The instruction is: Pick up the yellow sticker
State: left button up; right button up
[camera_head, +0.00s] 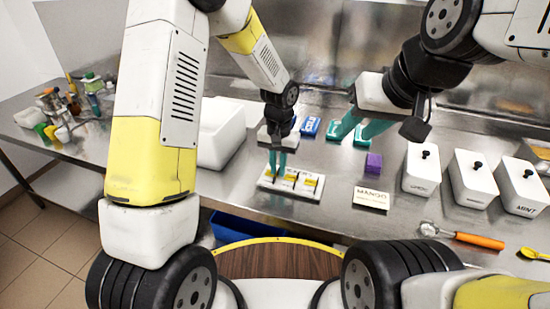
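A white tray (268,184) on the steel counter holds a row of yellow stickers, one of which (309,182) shows at its right end. Another yellow sticker (290,178) lies in its middle. My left gripper (278,171) points down with its teal fingers over the left part of the tray. The fingers look close together; I cannot tell whether they touch or hold anything. They partly hide the stickers there. My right gripper (352,130) is raised over the back of the counter, to the right of the tray, with its teal fingers apart and nothing visible between them.
A white bin (218,135) is at left. An orange-handled scoop (470,239) lies near the front edge.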

pick_arm(q)
jog(key=shift+f, duration=0.2)
grip_shut()
jog(key=shift+r, duration=0.15)
jog(key=shift+r, duration=0.55)
notch_tip(320, 180, up, 2)
jog(key=shift+r, duration=0.15)
jog(key=s+r, duration=0.2)
jog(key=s, duration=1.4)
jog(key=shift+d+r, duration=0.15)
jog(key=shift+r, duration=1.2)
jog(key=shift+d+r, duration=0.1)
jog(key=shift+r, duration=1.2)
